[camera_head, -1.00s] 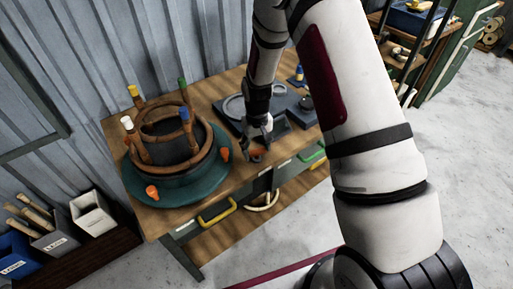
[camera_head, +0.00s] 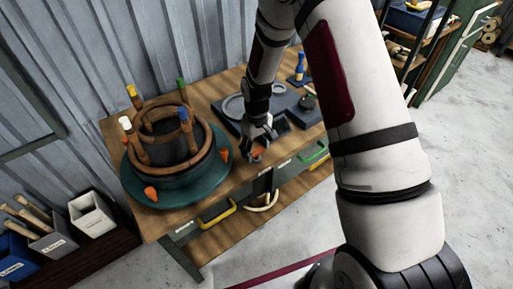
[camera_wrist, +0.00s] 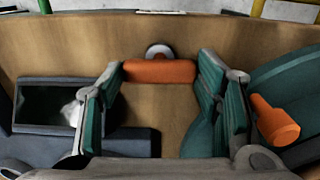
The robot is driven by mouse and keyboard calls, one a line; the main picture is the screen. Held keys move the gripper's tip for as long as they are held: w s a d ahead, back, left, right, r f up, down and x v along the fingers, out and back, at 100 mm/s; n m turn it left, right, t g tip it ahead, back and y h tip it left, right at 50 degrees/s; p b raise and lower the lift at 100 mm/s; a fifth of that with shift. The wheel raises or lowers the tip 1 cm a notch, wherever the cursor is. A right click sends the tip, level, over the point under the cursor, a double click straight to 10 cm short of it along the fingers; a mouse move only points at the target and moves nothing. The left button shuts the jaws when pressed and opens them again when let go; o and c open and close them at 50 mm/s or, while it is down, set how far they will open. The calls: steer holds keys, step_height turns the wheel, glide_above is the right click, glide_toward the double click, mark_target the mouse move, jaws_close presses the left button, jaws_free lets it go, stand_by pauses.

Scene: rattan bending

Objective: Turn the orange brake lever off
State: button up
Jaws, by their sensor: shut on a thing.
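The orange brake lever (camera_wrist: 160,71) shows in the wrist view as a short orange bar lying crosswise between my fingertips, with a round grey-white piece just behind it. In the head view the lever (camera_head: 258,152) is a small orange spot near the front edge of the wooden bench. My gripper (camera_head: 259,141) reaches down over it from above. In the wrist view my gripper (camera_wrist: 160,80) has its teal-padded fingers at the two ends of the bar, shut on it. The fingers partly hide the lever in the head view.
A teal turntable (camera_head: 150,188) with wooden rings, coloured-tip pegs and orange knobs stands left of my gripper. An orange knob (camera_wrist: 274,122) is close to my right finger. Dark grey fixtures (camera_head: 228,112) lie behind. Drawers with a yellow handle (camera_head: 218,213) are below.

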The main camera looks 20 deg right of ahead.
steer(key=o, duration=1.2)
steer(key=shift+c, duration=0.2)
step_height(320, 180, up, 12)
step_height(320, 180, up, 9)
steer(key=t, duration=0.1)
glide_above(257, 150)
steer(key=s, duration=0.3)
steer(key=s+r+m+t, duration=0.2)
steer(key=s+r, duration=0.7)
steer(key=r, duration=0.1)
steer(key=s+r+m+t, duration=0.1)
steer(key=s+r, duration=0.2)
steer(key=s, duration=0.4)
steer(key=s+r+t, duration=0.1)
steer(key=s+r, duration=0.1)
steer(key=s, duration=0.6)
steer(key=shift+s+r+m, duration=0.2)
steer(key=shift+r+m, duration=0.2)
